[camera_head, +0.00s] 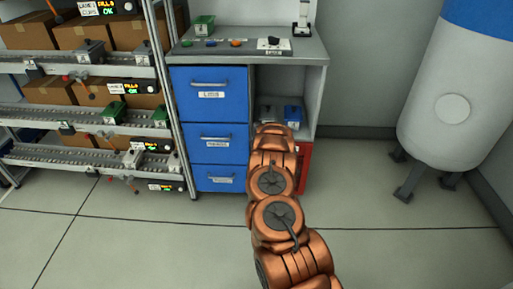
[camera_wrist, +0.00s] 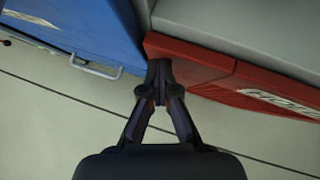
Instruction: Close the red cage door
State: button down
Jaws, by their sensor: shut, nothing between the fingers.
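The red cage door (camera_head: 305,163) is at the lower right of the grey cabinet. Most of it is hidden behind my arm in the head view. In the wrist view the red door (camera_wrist: 262,92) runs to the right, with white lettering on its face. My gripper (camera_wrist: 160,68) is shut and empty, its fingertips at the left end of the red part, close to the blue drawer front. I cannot tell whether they touch it. My gripper is hidden behind my arm in the head view. How far the door stands open is unclear.
Blue drawers (camera_head: 209,136) with handles fill the cabinet's left side. An open compartment above the door holds a blue item (camera_head: 292,115). Roller racks (camera_head: 90,117) with boxes stand left, a white tank (camera_head: 455,100) right. The floor (camera_head: 400,240) between is clear.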

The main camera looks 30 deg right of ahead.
jog(key=shift+w+d+r+b, duration=0.2)
jog(key=shift+w+r+b, duration=0.1)
jog(key=shift+w+r, duration=0.25)
jog(key=shift+s+b, duration=0.15)
jog(key=shift+b, duration=0.15)
jog(key=s+a+r+b, duration=0.5)
jog(key=s+a+r, duration=0.1)
jog(key=s, duration=0.3)
jog(key=shift+s+a, duration=0.35)
jog(key=shift+a, duration=0.15)
dwell(0.3)
